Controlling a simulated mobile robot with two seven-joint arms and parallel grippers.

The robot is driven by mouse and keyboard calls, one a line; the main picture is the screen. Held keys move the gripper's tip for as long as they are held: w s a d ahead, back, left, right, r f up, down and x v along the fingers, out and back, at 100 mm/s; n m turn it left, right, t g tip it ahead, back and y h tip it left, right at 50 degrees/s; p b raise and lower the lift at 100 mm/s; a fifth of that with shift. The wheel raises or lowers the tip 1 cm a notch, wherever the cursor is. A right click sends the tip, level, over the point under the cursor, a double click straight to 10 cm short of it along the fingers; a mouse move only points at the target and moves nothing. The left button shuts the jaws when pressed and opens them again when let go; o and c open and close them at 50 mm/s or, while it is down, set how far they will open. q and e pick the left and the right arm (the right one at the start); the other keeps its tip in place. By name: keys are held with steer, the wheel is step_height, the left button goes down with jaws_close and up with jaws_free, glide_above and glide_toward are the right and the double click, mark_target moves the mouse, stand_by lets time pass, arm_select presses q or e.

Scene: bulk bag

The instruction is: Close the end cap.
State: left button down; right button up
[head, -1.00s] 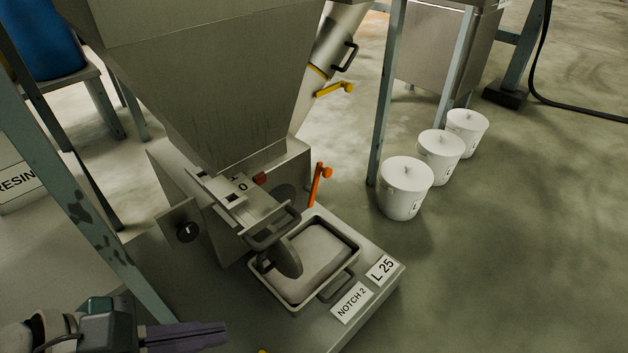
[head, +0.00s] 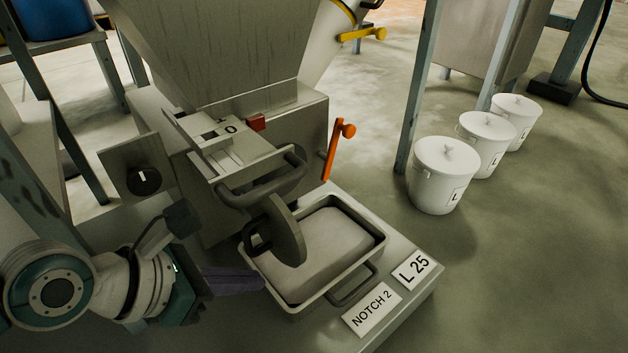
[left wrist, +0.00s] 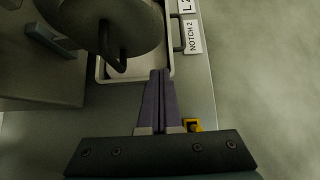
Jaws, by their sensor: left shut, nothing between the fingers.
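The end cap (head: 287,229) is a round grey disc with a handle. It hangs tilted over the left part of the tray, below the hopper's outlet. In the left wrist view the cap (left wrist: 140,22) is at the top, with its dark handle (left wrist: 112,48) towards me. My left gripper (head: 262,280) is shut and empty, its purple fingers at the tray's left edge, below the cap and apart from it as far as I can tell. The fingers (left wrist: 160,72) also show in the left wrist view. My right gripper is not in view.
A tray (head: 375,248) full of pale material stands under the outlet. A slide gate with a bar handle (head: 262,185) juts out above it. An orange lever (head: 336,150) is behind. Labels read NOTCH 2 (head: 371,313) and L 25 (head: 414,268). White buckets (head: 443,175) stand at right.

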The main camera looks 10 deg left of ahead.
mark_target(293, 264)
arm_select(q)
steer(key=w+d, duration=0.1)
steer(key=w+d+b, duration=0.2)
steer(key=shift+w+f, duration=0.35)
steer(key=shift+w, duration=0.05)
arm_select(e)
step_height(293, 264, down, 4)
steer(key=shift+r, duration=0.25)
arm_select(q)
steer(key=shift+r, duration=0.1)
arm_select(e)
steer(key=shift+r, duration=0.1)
